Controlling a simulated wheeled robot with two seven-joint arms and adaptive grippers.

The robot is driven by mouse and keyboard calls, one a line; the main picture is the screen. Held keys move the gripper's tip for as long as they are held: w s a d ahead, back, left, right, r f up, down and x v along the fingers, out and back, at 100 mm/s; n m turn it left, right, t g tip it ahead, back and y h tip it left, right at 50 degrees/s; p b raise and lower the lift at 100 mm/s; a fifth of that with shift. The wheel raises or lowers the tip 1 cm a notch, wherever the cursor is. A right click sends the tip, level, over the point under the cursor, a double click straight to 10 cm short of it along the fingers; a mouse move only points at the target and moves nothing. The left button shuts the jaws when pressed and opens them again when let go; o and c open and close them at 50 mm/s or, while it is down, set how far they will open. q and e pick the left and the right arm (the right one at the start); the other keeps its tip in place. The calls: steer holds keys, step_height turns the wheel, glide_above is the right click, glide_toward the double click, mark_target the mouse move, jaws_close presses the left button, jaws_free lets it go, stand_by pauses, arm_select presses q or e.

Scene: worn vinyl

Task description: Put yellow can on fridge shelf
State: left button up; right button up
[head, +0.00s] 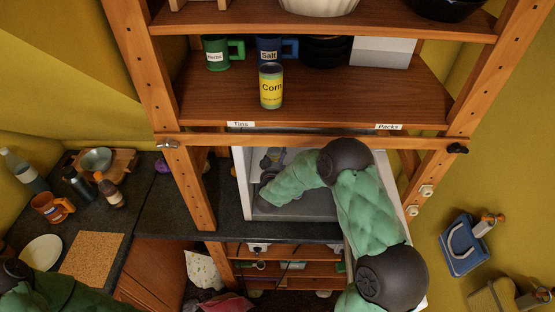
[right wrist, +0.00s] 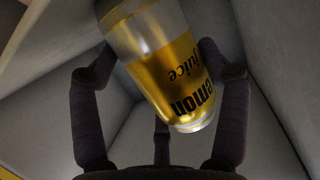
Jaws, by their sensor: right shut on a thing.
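A yellow can (right wrist: 172,75) with black "lemon juice" lettering and a grey end sits tilted between the fingers of my right gripper (right wrist: 155,52), which is shut on it. In the head view my right arm reaches into the white-walled fridge compartment (head: 241,185) under the wooden shelves. My right gripper (head: 272,163) is inside it, small and partly hidden by the arm. Grey walls surround the can in the right wrist view; I cannot tell whether it touches a surface.
A yellow-labelled Corn can (head: 271,87) stands on the wooden shelf (head: 330,108) above, in front of green and blue mugs. Bottles, a mug and a plate (head: 40,254) are on the left counter.

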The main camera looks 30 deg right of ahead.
steer(key=o, duration=1.4)
steer(key=shift+f, duration=0.1)
